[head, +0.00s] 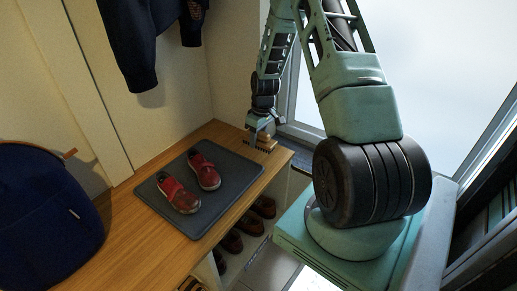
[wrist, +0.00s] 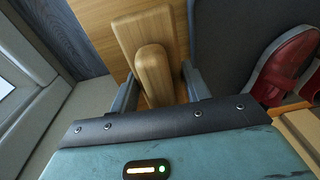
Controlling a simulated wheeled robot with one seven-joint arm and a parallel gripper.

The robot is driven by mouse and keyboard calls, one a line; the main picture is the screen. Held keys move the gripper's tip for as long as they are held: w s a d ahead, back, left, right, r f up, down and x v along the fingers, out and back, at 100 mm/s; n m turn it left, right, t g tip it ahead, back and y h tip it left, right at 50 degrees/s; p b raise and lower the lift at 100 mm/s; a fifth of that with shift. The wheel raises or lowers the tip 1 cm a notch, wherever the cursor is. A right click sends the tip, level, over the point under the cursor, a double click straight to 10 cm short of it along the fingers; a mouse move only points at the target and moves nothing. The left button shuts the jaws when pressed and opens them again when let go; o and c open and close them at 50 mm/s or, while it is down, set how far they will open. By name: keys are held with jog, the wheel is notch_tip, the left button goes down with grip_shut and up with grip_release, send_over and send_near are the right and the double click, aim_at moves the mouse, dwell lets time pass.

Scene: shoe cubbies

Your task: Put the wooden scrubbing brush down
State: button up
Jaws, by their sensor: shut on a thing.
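The wooden scrubbing brush (head: 265,142) is at the far right end of the wooden bench top, with its dark bristles facing down. In the wrist view the brush (wrist: 152,70) shows its pale wooden block and raised handle between the fingers. My gripper (head: 262,132) points down over it and is shut on it; in the wrist view my gripper (wrist: 163,88) has one finger on each side of the handle. The bristles look at or very close to the bench surface; I cannot tell if they touch it.
A dark grey mat (head: 222,203) with red shoes (head: 180,196) lies on the bench (head: 125,228) beside the brush. Shoes (head: 232,241) fill cubbies below. A navy bag (head: 45,215) stands at left, and a dark jacket (head: 145,45) hangs above. The window (head: 430,80) is at right.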

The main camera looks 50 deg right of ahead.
aim_at(258, 145)
jog(key=shift+f+b, duration=0.5)
jog(key=shift+f, duration=1.3)
jog(key=shift+f, duration=0.15)
jog(key=o, duration=1.3)
